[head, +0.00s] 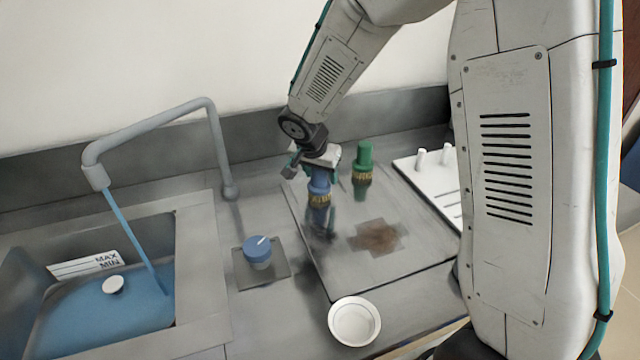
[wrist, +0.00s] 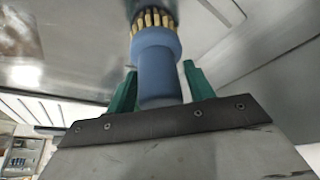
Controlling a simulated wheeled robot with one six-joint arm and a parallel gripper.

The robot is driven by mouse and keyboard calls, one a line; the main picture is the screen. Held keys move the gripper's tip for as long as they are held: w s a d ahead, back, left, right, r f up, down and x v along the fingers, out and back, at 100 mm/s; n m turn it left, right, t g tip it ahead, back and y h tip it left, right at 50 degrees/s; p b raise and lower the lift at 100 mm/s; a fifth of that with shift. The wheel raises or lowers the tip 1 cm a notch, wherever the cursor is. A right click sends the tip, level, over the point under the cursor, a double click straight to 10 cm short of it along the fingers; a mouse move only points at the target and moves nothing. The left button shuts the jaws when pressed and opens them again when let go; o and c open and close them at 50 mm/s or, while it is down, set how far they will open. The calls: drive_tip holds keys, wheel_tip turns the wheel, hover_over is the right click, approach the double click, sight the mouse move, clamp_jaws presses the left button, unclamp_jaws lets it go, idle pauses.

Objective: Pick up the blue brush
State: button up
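The blue brush (head: 320,184) is upright in the head view, handle up and yellow bristles down, at the left part of the dark shiny plate (head: 340,280). Its bristles look to be on or just above the plate. My gripper (head: 318,172) points down over it. In the wrist view the blue brush (wrist: 157,62) lies between the green fingers of my gripper (wrist: 160,85). The inner finger faces are partly hidden.
A green brush (head: 363,160) stands just right of the blue one. A brown stain (head: 378,236) marks the plate. A white bowl (head: 354,322) is in front, a blue-topped knob (head: 257,249) to the left. Farther left are a sink and tap (head: 150,115). A white pegged rack (head: 425,180) stands right.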

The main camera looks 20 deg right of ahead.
drive_tip(key=c, duration=0.3)
drive_tip(key=shift+r, duration=0.1)
drive_tip(key=shift+r, duration=0.6)
wheel_tip(320, 180, up, 2)
drive_tip(key=shift+r, duration=0.25)
drive_tip(key=s+a, duration=0.1)
drive_tip(key=s, duration=0.4)
drive_tip(key=s+a, duration=0.1)
drive_tip(key=s, duration=0.4)
drive_tip(key=s+a+r, duration=0.1)
drive_tip(key=s+a, duration=0.1)
drive_tip(key=s, duration=0.3)
drive_tip(key=shift+s, duration=0.25)
